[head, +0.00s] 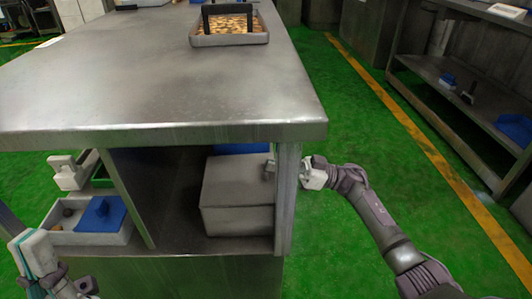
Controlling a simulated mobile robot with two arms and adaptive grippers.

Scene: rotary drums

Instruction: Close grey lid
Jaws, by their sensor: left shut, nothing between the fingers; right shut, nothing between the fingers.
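A grey box (238,221) stands in the right bay of the shelf under the counter. Its flat grey lid (232,180) lies level on top and looks down on the box. My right gripper (269,169) is shut and empty at the right end of the lid, partly hidden by the cabinet's corner post. Whether it touches the lid I cannot tell. My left gripper (88,287) is at the lower left, shut and empty, well away from the box; only part of it shows.
The steel counter (130,75) overhangs the shelf and bears a tray with a black handle (228,18). The corner post (287,200) stands beside the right arm. At left, a pale handled block (66,172) stands behind a blue lid (102,214). Green floor at right is clear.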

